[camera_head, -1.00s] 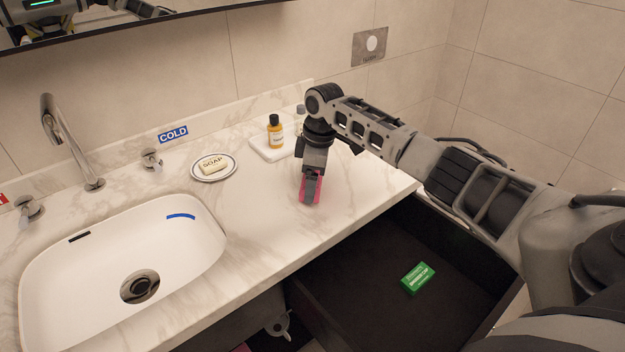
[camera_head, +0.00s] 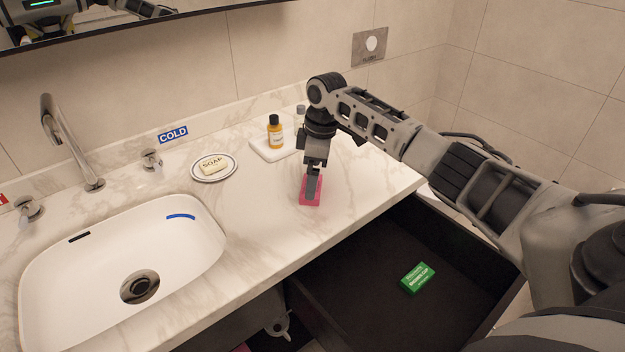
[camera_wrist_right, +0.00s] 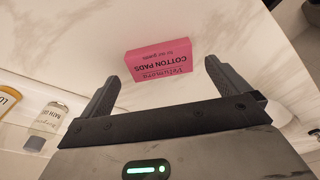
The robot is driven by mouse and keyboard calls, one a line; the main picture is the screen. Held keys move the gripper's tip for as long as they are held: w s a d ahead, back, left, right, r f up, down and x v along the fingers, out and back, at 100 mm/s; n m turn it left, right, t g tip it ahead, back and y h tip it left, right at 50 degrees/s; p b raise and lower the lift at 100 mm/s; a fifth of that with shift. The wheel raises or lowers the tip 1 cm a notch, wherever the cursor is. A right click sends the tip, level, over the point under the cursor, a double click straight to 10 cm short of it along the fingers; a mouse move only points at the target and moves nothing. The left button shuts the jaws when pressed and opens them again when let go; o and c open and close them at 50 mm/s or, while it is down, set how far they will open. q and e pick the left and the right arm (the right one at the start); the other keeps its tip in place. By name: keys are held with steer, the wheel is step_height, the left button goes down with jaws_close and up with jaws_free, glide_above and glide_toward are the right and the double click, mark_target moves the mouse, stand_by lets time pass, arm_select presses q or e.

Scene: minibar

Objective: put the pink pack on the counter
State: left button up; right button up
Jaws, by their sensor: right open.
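The pink pack (camera_head: 309,199) lies on the marble counter (camera_head: 262,225), a little back from its front edge. In the right wrist view the pack (camera_wrist_right: 158,62) reads "Cotton Pads" and lies beyond the fingertips. My right gripper (camera_head: 313,184) is just above the pack and hides part of it in the head view. In the right wrist view its two fingers (camera_wrist_right: 160,80) are apart with nothing held between them. My left gripper is not in view.
An open dark drawer below the counter holds a green box (camera_head: 418,278). A soap dish (camera_head: 233,172) and a tray with an amber bottle (camera_head: 275,134) stand behind the pack. The sink (camera_head: 60,262) is at left. The counter around the pack is clear.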

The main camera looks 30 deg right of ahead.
mark_target(319, 186)
step_height(319, 186, up, 9)
steer(key=shift+s+d, duration=0.35)
steer(key=shift+d, duration=0.1)
stand_by(0.3)
